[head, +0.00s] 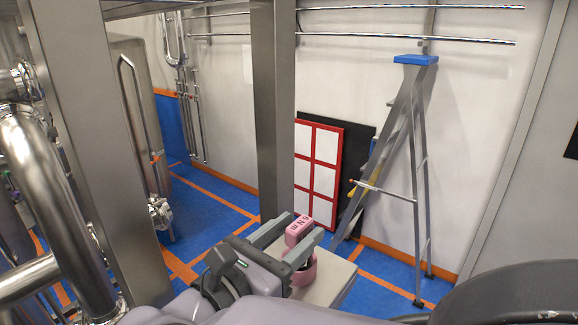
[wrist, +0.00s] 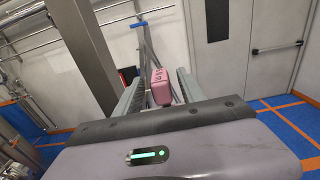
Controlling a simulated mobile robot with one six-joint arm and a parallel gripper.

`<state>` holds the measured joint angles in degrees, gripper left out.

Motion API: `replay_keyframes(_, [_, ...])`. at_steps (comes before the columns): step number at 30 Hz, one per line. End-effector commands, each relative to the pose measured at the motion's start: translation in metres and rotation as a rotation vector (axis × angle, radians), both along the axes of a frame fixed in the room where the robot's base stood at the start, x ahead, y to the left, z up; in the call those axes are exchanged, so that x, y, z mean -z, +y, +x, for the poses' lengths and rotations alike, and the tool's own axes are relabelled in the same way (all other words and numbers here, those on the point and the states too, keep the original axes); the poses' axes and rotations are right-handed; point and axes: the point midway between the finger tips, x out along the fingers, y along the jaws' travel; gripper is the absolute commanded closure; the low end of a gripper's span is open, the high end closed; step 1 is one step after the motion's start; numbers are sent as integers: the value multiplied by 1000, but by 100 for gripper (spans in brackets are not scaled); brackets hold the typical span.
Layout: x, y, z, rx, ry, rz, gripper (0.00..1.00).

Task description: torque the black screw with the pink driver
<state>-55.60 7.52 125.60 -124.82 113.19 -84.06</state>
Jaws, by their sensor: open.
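The pink driver (head: 298,229) stands upright, its block-shaped head showing dark lettering that reads like "5 Nm". In the wrist view the pink driver (wrist: 161,88) shows between the two fingers. My gripper (head: 304,226) is open, with one finger on each side of the driver's head; it also shows in the wrist view (wrist: 158,82). I cannot tell whether either finger touches it. A pink round part (head: 306,273) shows lower down, partly hidden by the near finger; I cannot tell if it belongs to the driver or a holder. I see no black screw.
A pale grey stand top (head: 336,281) lies under the driver. A steel column (head: 276,120) rises just behind it. A stepladder (head: 410,150) and red-framed panel (head: 318,170) stand by the wall. Steel pipes (head: 45,190) fill the left. Blue floor is open between.

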Motion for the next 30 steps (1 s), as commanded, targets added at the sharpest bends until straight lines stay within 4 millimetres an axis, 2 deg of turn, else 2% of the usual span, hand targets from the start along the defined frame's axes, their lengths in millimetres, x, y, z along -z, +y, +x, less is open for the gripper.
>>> replay_keyframes(3, [-1,-18,19,5,1,0,53])
replay_keyframes(6, [0,-25,30,3,0,0,53])
replay_keyframes(13, [1,-27,33,0,0,1,53])
replay_keyframes(14, [1,-27,33,0,0,1,57])
replay_keyframes(18, [1,-27,33,1,0,1,84])
replay_keyframes(21, [1,-27,32,1,0,1,100])
replay_keyframes(30, [0,-26,32,1,0,1,100])
